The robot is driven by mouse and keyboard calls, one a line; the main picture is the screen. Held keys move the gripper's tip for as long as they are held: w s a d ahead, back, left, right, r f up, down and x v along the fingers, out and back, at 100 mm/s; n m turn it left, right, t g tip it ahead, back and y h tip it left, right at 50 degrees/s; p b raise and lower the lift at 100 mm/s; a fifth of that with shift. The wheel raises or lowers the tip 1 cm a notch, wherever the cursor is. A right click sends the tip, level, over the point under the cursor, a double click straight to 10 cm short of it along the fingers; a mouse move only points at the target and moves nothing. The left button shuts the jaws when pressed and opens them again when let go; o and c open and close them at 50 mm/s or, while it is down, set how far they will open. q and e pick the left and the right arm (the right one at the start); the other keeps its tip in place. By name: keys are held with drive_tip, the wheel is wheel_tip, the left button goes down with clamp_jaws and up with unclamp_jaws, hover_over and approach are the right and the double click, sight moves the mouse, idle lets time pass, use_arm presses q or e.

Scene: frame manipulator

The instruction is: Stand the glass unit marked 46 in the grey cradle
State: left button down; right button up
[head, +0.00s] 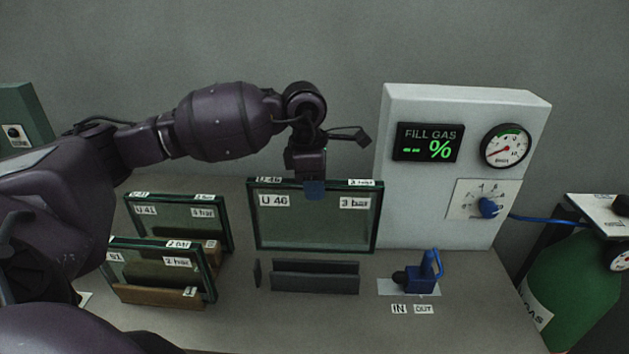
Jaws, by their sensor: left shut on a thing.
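The glass unit marked U 46 (314,228) is a rectangular pane with a dark frame and a 3 bar label. It is upright. My left gripper (314,188) is shut on the middle of its top edge. The dark grey cradle (316,277) lies on the bench just below the unit in the picture. The unit's lower edge shows just above or behind the cradle's back; I cannot tell whether they touch. My right gripper is not in view.
Two other glass units, U 41 (180,226) and a nearer one marked 2 bar (155,270), stand at the left in brown holders. A white fill gas panel (450,110) stands behind right. A blue valve (428,272) sits right of the cradle, and a green gas cylinder (575,285) stands far right.

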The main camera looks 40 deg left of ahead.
sight(316, 228)
use_arm(q)
drive_tip(key=shift+f+b, duration=2.85)
drive_tip(key=shift+f, duration=2.85)
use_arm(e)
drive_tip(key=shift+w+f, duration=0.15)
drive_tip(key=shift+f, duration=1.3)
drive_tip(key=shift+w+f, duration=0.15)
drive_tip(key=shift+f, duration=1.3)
use_arm(q)
drive_tip(key=shift+f+b, duration=0.3)
drive_tip(key=shift+b, duration=0.05)
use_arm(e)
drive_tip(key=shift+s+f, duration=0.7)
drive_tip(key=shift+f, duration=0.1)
